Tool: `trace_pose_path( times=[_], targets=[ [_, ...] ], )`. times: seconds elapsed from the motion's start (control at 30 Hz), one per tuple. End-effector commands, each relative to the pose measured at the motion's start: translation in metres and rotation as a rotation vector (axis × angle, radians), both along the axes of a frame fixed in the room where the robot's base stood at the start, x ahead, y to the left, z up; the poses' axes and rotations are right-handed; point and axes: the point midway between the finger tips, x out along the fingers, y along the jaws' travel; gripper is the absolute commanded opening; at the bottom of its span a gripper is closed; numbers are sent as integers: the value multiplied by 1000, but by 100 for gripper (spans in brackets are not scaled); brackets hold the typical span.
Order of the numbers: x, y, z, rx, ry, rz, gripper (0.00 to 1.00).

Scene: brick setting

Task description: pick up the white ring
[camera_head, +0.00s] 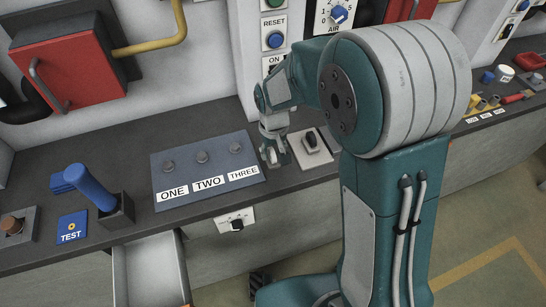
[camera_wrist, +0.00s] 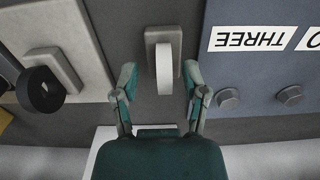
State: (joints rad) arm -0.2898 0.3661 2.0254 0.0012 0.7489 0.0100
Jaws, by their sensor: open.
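My gripper (camera_wrist: 159,76) is open, with one finger on the left and one on the right of the ring. I see gaps between both fingers and the ring, so it is not gripped. In the head view my gripper (camera_head: 273,152) is low over the counter, right of the blue panel. There the ring cannot be told apart clearly from the fingers.
A black knob on a pale plate (camera_head: 312,148) stands close right of my gripper; the knob (camera_wrist: 40,88) is left in the wrist view. The blue ONE-TWO-THREE panel (camera_head: 190,172) lies on the other side. The counter's front edge drops to an open drawer (camera_head: 150,270).

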Motion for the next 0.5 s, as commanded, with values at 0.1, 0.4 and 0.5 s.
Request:
trace_pose_path(
  times=[0.1, 0.4, 0.5],
  targets=[
    [0, 2, 0, -1, 1, 2, 30],
    [0, 1, 0, -1, 1, 1, 0],
    [0, 1, 0, -1, 2, 1, 0]
  ],
)
